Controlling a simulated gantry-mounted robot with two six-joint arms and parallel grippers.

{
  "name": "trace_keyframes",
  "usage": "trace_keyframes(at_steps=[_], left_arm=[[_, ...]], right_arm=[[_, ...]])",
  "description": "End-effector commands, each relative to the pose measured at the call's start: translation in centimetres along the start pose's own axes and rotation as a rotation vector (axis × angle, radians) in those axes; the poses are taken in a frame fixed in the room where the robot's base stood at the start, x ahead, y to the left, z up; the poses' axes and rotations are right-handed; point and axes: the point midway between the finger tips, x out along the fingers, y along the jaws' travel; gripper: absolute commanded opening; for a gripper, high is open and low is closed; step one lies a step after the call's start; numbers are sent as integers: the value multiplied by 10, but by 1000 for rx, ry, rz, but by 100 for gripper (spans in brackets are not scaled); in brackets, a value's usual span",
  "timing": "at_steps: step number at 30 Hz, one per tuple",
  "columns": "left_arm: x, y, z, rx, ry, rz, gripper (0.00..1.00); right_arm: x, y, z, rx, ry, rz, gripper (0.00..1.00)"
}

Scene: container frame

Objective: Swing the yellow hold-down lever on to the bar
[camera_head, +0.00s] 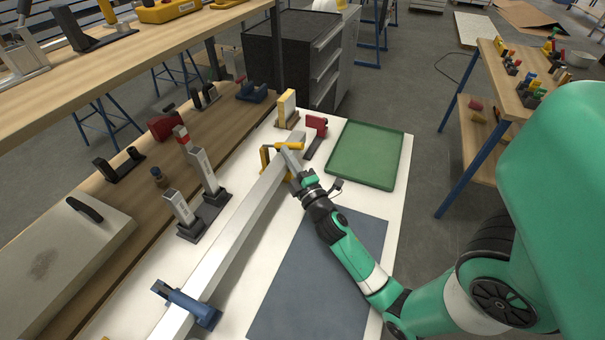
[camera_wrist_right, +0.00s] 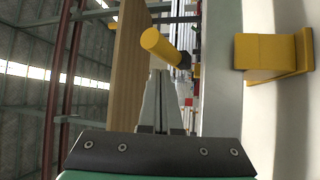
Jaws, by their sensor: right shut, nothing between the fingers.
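The long silver bar (camera_head: 236,232) lies diagonally along the white table top. The yellow hold-down lever (camera_head: 289,146) is at the bar's far part, with its yellow handle by my fingers. In the right wrist view, a yellow cylindrical handle (camera_wrist_right: 160,45) crosses by my fingertips. My right gripper (camera_head: 288,158) reaches in from the right and is shut with nothing between its fingers. Its grey fingers (camera_wrist_right: 161,85) also show in the wrist view. I cannot tell whether they touch the handle. My left gripper is not in view.
A blue clamp (camera_head: 187,305) sits at the bar's near part, and a red clamp (camera_head: 316,125) near its far end. Grey upright posts (camera_head: 203,170) stand left of the bar. A green tray (camera_head: 367,154) and a dark blue mat (camera_head: 318,278) lie right of it.

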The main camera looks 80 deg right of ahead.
Motion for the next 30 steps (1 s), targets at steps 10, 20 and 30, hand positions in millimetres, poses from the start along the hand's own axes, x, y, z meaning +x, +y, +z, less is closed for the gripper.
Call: trace_keyframes(at_steps=[10, 20, 30], left_arm=[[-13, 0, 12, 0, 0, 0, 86], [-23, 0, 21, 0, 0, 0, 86], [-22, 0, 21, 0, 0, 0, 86]], right_arm=[[-83, 10, -3, -1, 4, -3, 0], [-127, 23, -4, -1, 2, -1, 0], [-129, 25, -4, 0, 0, 0, 0]])
